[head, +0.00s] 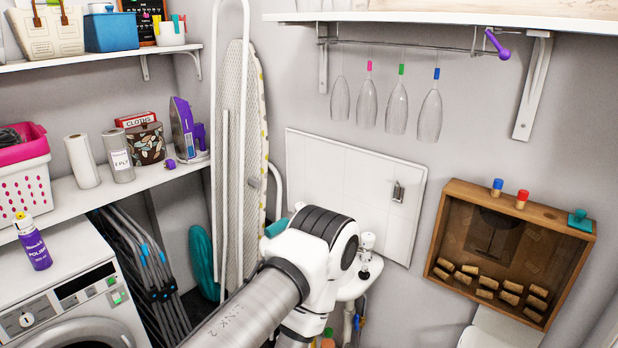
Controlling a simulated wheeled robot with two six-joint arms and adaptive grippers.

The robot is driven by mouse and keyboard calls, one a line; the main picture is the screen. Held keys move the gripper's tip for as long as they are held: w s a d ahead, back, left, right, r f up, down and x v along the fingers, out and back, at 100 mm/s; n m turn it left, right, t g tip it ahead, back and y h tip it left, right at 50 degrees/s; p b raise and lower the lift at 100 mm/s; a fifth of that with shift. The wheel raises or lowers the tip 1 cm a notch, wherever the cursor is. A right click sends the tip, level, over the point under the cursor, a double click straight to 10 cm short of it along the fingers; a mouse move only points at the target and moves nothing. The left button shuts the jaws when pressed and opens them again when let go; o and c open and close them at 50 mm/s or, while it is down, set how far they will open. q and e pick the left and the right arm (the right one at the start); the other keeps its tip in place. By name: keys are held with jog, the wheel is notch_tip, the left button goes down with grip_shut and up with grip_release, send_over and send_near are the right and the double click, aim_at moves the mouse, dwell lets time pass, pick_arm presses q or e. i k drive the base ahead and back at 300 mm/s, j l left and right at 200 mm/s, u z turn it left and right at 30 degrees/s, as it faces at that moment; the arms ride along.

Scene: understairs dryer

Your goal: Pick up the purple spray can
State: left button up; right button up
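The purple spray can (33,245) stands upright on top of the white dryer (60,262) at the far left of the head view. It has a purple body with a "POLISH" label, and a white top with a yellow cap. Nothing touches it and it is in full view. Neither of my grippers shows in this view. Only a thick metal and white arm of mine is seen, at the bottom centre, well to the right of the can.
A pink and white basket (25,178) stands on the shelf behind the can. Paper rolls (82,161) and an iron (184,130) are further right. An ironing board (238,150) leans on the wall. A wooden cork box (515,250) hangs at right.

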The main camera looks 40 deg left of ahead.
aim_at(30, 238)
jog(key=u, duration=2.7)
